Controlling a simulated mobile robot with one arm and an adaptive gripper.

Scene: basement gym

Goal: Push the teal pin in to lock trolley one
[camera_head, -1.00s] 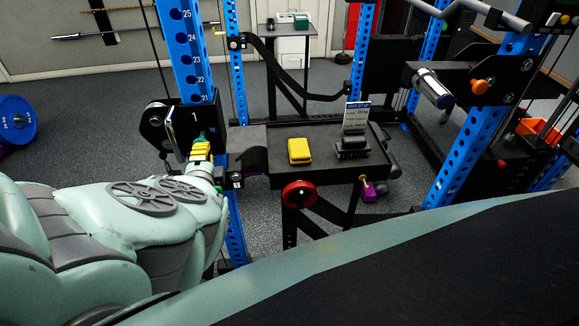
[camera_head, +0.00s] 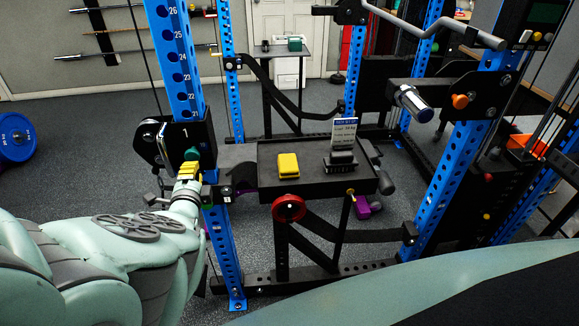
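The teal pin (camera_head: 192,154) is a round knob on the front of trolley one (camera_head: 173,143), a black carriage marked 1 on the blue left upright. My gripper (camera_head: 187,169), with yellow fingers, is just below and in front of the pin. The fingertips look very close to the pin, but I cannot tell whether they touch it. The fingers look close together, but their gap is too small to make out. The pin's shaft and hole are hidden.
A black tray (camera_head: 267,180) right of my gripper carries a yellow block (camera_head: 288,166), a dark block (camera_head: 341,160) and a sign (camera_head: 344,132). A red knob (camera_head: 289,208) sticks out below the tray. A blue right upright (camera_head: 445,185) stands farther right. Open floor lies left.

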